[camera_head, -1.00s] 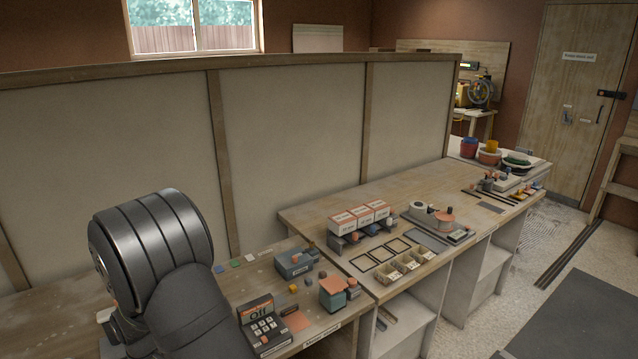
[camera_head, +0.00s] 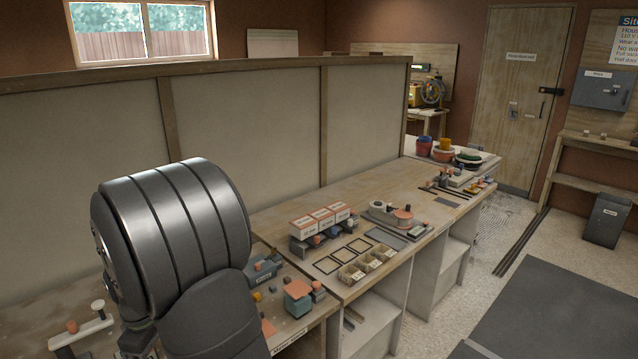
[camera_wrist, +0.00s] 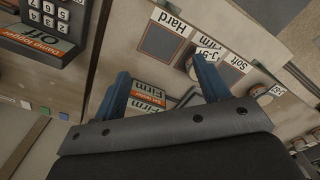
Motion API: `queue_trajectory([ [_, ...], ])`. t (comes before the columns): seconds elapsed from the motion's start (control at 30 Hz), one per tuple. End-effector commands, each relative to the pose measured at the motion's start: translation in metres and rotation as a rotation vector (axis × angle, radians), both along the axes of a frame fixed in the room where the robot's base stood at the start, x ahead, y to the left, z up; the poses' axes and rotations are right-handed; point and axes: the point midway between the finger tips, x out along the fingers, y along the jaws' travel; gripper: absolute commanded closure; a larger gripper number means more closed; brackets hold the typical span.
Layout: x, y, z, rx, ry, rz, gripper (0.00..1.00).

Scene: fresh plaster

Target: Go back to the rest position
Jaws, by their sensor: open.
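My gripper (camera_wrist: 163,72) shows in the wrist view as two blue fingers, spread apart with nothing held between them. In the head view my dark arm link fills the lower left, and the gripper is hidden there.
A keypad device (camera_wrist: 40,25) is at the upper left of the wrist view. In the head view, the bench (camera_head: 292,216) carries boxes (camera_head: 320,217), small trays (camera_head: 366,268) and an orange-topped block (camera_head: 298,298). A partition (camera_head: 240,128) stands behind. Open floor (camera_head: 540,315) is at right.

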Motion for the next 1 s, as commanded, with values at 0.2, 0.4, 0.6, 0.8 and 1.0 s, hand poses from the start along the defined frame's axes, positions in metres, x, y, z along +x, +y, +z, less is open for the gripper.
queue_trajectory([
  [0.2,0.01,0.045,0.002,0.0,0.0,-0.053,0.32],
  [0.4,0.015,0.083,0.005,0.0,0.0,-0.104,0.32],
  [0.6,0.014,0.119,0.002,-0.002,0.001,-0.147,0.32],
  [0.8,-0.005,0.148,-0.02,-0.002,0.001,-0.146,0.32],
  [1.0,-0.023,0.178,-0.04,-0.002,0.001,-0.146,0.32],
])
